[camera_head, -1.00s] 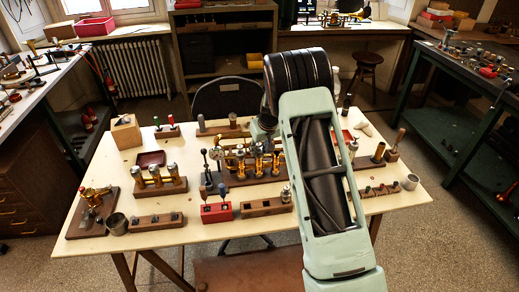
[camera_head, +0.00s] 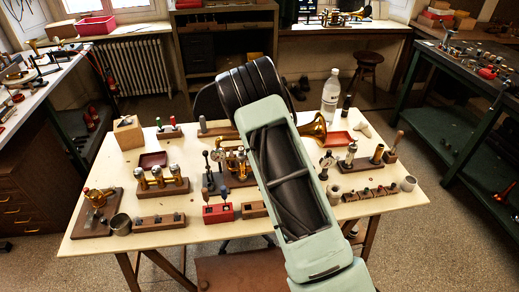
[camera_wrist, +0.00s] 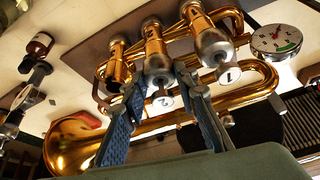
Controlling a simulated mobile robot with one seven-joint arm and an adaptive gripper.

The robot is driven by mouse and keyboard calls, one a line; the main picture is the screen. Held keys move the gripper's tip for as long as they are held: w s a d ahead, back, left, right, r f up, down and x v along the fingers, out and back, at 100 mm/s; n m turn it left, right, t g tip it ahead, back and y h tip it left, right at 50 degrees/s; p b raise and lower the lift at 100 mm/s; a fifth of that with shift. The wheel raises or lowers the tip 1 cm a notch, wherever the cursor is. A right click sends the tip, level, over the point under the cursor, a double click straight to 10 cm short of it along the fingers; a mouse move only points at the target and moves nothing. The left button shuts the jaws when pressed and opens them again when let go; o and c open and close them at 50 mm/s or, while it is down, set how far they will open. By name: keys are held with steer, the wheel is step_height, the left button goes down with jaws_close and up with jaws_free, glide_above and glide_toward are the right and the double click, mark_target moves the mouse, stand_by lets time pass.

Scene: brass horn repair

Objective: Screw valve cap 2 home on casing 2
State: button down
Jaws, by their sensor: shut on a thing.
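The brass horn shows large in the wrist view (camera_wrist: 255,92), with its bell low at the left. Casing 2 (camera_wrist: 152,38) is the middle of three brass valve casings. A silver cap (camera_wrist: 158,68), which I take as valve cap 2, sits in line at its end, by a round tag marked 2 (camera_wrist: 163,101). My gripper (camera_wrist: 160,88) has its blue-grey fingers on either side of this cap, shut on it. I cannot tell how closely the cap seats on the casing. In the head view my arm hides the gripper and most of the horn; its bell (camera_head: 317,127) shows.
A dial gauge (camera_wrist: 276,40) stands close to the right of the casings, and casing 1's tag (camera_wrist: 228,75) is near my right finger. A clear bottle (camera_head: 330,95) stands behind.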

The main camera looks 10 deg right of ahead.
stand_by(0.4)
steer(key=m+h+p, duration=0.1)
steer(key=m, duration=0.1)
steer(key=shift+a+m, duration=0.1)
steer(key=shift+m, duration=0.3)
steer(key=shift+m+g+h, duration=0.4)
steer(key=shift+m, duration=0.8)
steer(key=shift+f, duration=0.15)
steer(key=shift+w+f+m+g+h+b, duration=0.1)
steer(key=shift+m+g+h+b, duration=0.2)
steer(key=shift+m+b, duration=0.45)
steer(key=m+b, duration=0.1)
steer(key=m, duration=0.2)
steer(key=shift+w+g+h, duration=0.1)
steer(key=shift+g+h, duration=0.2)
steer(key=shift+g, duration=0.1)
steer(key=shift+m, duration=0.35)
